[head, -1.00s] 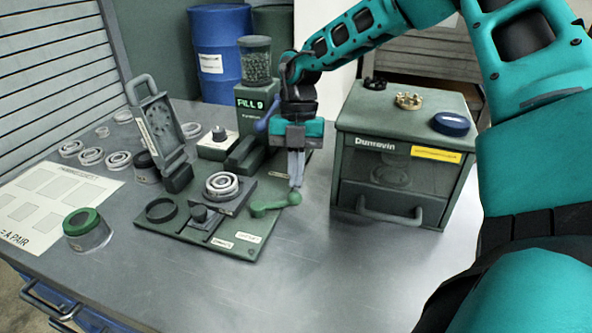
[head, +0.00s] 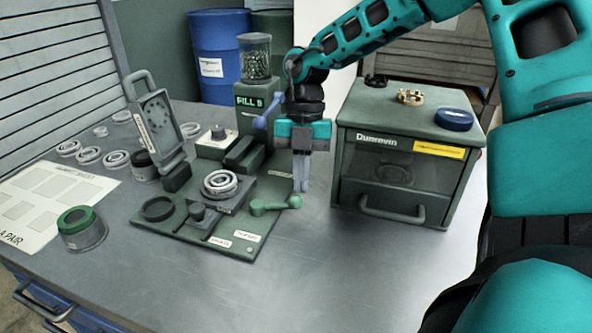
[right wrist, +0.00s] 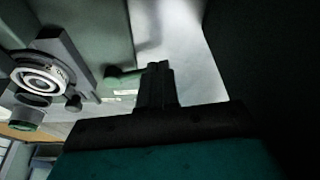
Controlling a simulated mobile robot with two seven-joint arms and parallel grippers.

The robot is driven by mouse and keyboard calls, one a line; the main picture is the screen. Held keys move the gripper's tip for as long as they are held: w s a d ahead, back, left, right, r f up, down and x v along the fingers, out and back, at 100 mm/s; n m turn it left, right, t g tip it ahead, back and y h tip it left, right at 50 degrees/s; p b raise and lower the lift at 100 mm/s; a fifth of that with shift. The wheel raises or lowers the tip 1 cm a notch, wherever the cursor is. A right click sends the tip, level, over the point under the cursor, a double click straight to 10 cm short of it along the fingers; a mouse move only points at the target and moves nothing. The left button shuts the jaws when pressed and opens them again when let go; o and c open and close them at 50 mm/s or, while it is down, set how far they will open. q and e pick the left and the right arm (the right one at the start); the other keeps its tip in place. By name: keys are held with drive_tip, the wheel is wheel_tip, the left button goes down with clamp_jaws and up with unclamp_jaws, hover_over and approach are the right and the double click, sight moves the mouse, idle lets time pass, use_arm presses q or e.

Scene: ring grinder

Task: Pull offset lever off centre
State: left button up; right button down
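The small green lever (head: 275,205) is on the right side of the dark green base plate (head: 228,247), with its round knob end pointing right. It also shows in the right wrist view (right wrist: 124,77), left of my fingers. I take it for the offset lever; the labels near it are too small to read. My right gripper (head: 301,187) points down with its fingers together, just beside and behind the knob. It looks empty; I cannot tell whether it touches the knob. In the right wrist view its fingers (right wrist: 156,72) also look closed. My left gripper is out of view.
A ring stack (head: 220,183) sits on the plate left of the lever. The fill station with its blue lever (head: 260,123) stands behind. A green cabinet (head: 365,170) stands close on the right. The front of the table is clear.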

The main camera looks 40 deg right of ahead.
use_arm(q)
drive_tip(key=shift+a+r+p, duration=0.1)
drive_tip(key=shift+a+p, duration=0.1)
drive_tip(key=shift+p, duration=0.3)
use_arm(e)
drive_tip(key=v, duration=1.2)
drive_tip(key=shift+r, duration=0.4)
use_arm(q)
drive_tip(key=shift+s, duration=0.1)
use_arm(e)
drive_tip(key=shift+w+d, duration=0.1)
